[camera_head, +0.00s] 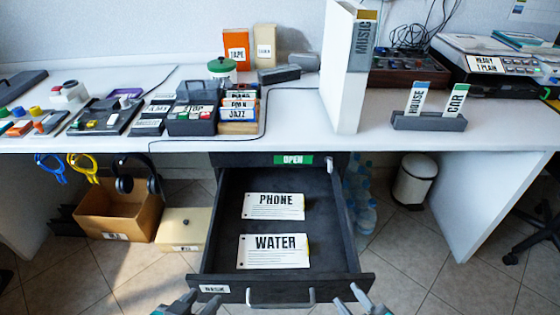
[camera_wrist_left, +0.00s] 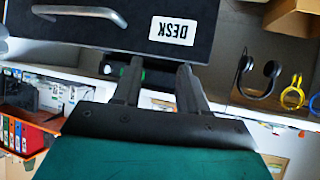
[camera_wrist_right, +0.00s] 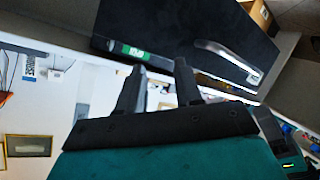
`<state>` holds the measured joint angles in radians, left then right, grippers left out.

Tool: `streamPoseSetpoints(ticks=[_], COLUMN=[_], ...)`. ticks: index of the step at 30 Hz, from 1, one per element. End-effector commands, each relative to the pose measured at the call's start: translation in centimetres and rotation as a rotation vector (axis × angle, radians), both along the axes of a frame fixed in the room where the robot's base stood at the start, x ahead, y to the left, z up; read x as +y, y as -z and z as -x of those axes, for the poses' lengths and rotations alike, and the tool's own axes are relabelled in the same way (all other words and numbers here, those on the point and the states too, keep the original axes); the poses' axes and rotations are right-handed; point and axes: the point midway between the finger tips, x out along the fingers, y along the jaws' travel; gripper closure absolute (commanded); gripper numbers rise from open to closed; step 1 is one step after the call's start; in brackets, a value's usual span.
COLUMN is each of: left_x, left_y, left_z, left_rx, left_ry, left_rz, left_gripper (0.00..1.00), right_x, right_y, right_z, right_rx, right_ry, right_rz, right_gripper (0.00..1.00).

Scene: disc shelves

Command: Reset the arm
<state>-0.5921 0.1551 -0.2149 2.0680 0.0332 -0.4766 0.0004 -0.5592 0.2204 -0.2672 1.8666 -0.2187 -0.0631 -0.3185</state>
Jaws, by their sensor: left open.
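My left gripper (camera_head: 190,302) is at the bottom edge of the head view, in front of the drawer's left corner. Its two fingers (camera_wrist_left: 158,82) stand apart with nothing between them in the left wrist view. My right gripper (camera_head: 350,299) is at the bottom edge near the drawer's right corner. Its fingers (camera_wrist_right: 158,80) are also apart and empty in the right wrist view. The dark desk drawer (camera_head: 225,220) is pulled out. It holds a PHONE card (camera_head: 274,206) and a WATER card (camera_head: 272,252), lying flat. Neither gripper visibly touches the drawer handle (camera_head: 281,304).
The white desk (camera_head: 300,113) carries a MUSIC binder (camera_head: 345,90), a holder (camera_head: 430,122) with HOUSE and CAR cards, and several devices. Below it are a cardboard box (camera_head: 118,215), bottles (camera_head: 365,217) and a bin (camera_head: 412,182). The floor at lower right is clear.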

Motion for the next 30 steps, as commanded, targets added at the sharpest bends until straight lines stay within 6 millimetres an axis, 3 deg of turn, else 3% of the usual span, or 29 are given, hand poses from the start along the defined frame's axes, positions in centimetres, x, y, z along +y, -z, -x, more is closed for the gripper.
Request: streamPoseSetpoints(ticks=[8, 9, 18, 23, 30], left_x=[0.0, 0.1, 1.7, 2.4, 2.9], left_y=[-0.1, -2.2, -7.5, -8.6, -8.5], left_z=[0.0, 0.0, 0.5, 1.3, 1.6], left_rx=[-0.001, 0.001, -0.009, 0.003, 0.002], left_ry=[0.001, 0.001, -0.029, -0.045, -0.054], left_rz=[-0.001, -0.003, -0.03, -0.041, -0.048], left_gripper=[0.57, 0.57, 0.57, 0.57, 0.57], right_x=[-0.4, -0.7, -2.4, -3.1, -3.4], right_y=[-2.2, -3.7, -8.5, -10.0, -10.1], right_z=[0.8, 1.0, 1.8, 2.1, 2.3], right_rx=[0.387, 0.379, 0.366, 0.361, 0.358], right_ry=[0.332, 0.329, 0.356, 0.367, 0.372], right_rz=[-0.494, -0.472, -0.439, -0.426, -0.421], right_gripper=[0.65, 0.65, 0.65, 0.65, 0.65])
